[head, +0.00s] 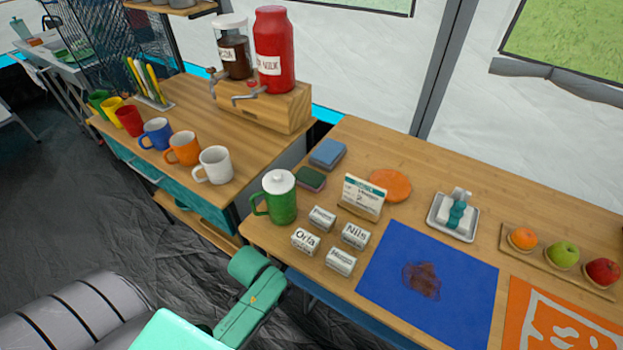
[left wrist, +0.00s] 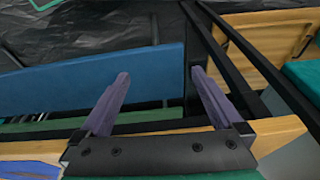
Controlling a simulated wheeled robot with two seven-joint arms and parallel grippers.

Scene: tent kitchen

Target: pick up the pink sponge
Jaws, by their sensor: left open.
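I see no pink sponge in either view. In the head view, a blue sponge-like block (head: 328,153) and a dark green one (head: 311,179) lie flat near the back left of the right-hand table (head: 340,133). My left gripper (left wrist: 160,73) shows in the left wrist view with its two purple fingers apart and nothing between them. It is beside a wooden table edge and a blue panel (left wrist: 90,80). In the head view my left arm is low in front of the tables, and its fingers do not show. My right gripper is in neither view.
A green lidded pot (head: 280,197), name blocks (head: 340,261), a sign (head: 362,197), and an orange disc (head: 390,185) stand or lie near the sponges. A blue mat (head: 460,310) with a brown stain lies in front. Several mugs (head: 213,165) line the left table.

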